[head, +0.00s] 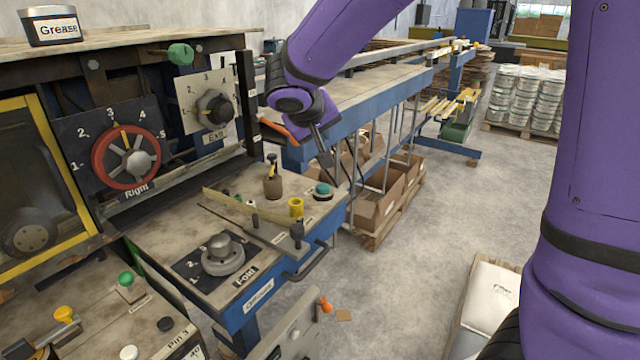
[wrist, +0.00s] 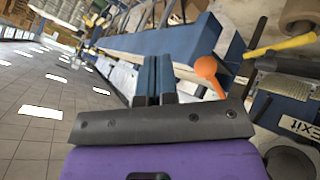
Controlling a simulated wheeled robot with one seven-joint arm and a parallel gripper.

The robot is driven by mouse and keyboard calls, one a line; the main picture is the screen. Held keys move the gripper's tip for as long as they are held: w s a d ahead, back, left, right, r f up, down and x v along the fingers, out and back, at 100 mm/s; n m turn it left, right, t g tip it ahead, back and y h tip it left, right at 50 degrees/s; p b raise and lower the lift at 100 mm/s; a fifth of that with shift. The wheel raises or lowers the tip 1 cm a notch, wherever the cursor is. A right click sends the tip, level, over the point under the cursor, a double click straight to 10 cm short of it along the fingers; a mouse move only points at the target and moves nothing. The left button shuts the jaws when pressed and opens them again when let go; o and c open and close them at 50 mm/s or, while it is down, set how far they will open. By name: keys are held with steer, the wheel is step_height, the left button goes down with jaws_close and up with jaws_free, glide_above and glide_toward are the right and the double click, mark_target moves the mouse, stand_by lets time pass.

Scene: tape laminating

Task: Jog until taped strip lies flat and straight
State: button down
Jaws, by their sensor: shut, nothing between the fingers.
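A tan strip (head: 250,206) runs across the worn bench (head: 185,225) in the head view, with its left end raised or bowed; I cannot tell whether it is taped. A teal-topped button (head: 322,188) sits near the bench's right corner. My gripper (head: 325,160) is shut and empty, pointing down just above and behind that button, apart from it as far as I can tell. In the wrist view my gripper's dark fingers (wrist: 155,76) are together with nothing between them. The wrist view does not clearly show the strip. No control with a readable jog label shows.
An orange-tipped lever (wrist: 208,72) is close right of my fingers in the wrist view. Cardboard boxes (head: 378,208) sit behind.

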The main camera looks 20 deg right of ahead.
mark_target(320, 186)
steer(key=shift+f, duration=0.1)
stand_by(0.3)
steer(key=shift+f, duration=4.35)
steer(key=shift+f, duration=0.1)
steer(key=shift+f, duration=0.3)
